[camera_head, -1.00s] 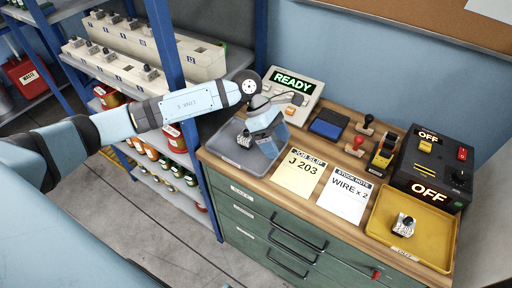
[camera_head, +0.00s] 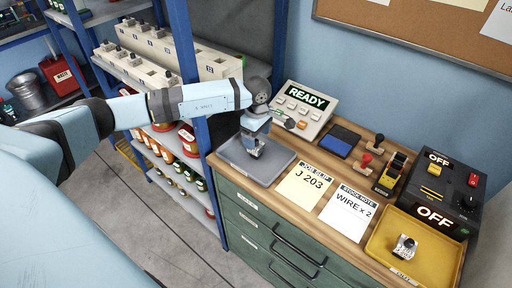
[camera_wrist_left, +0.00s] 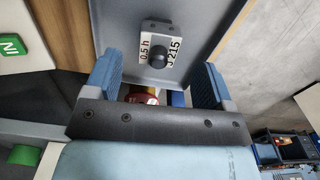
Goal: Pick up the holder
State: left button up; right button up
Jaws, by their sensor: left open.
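A small light holder (camera_wrist_left: 172,50) with a black knob and labels reading "0.5 h" and "J 215" sits on the grey tray (camera_wrist_left: 116,22) in the left wrist view. In the head view the grey tray (camera_head: 231,157) is at the left end of the bench, and the holder is mostly hidden by my gripper. My left gripper (camera_head: 254,150) points down over this tray. In the left wrist view its fingers (camera_wrist_left: 160,64) are apart, with the holder just beyond and between their tips, not clasped. A second holder (camera_head: 404,247) lies in the yellow tray (camera_head: 378,244) at right. My right gripper is out of view.
A READY panel (camera_head: 307,105) stands just behind the gripper. A blue pad (camera_head: 342,140), stamps (camera_head: 366,160), paper slips (camera_head: 348,208) and a black OFF box (camera_head: 437,190) fill the bench. A blue shelf post (camera_head: 184,50) stands close to my left arm.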

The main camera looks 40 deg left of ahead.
pick_arm(q)
jog(key=f+p, duration=0.1)
jog(key=f, duration=0.4)
jog(key=shift+a+p, duration=0.2)
jog(key=shift+p, duration=0.1)
jog(key=shift+f, duration=0.3)
jog(key=shift+w+r, duration=0.1)
jog(key=c, duration=1.2)
notch_tip(320, 180, up, 20)
jog(key=b, duration=0.3)
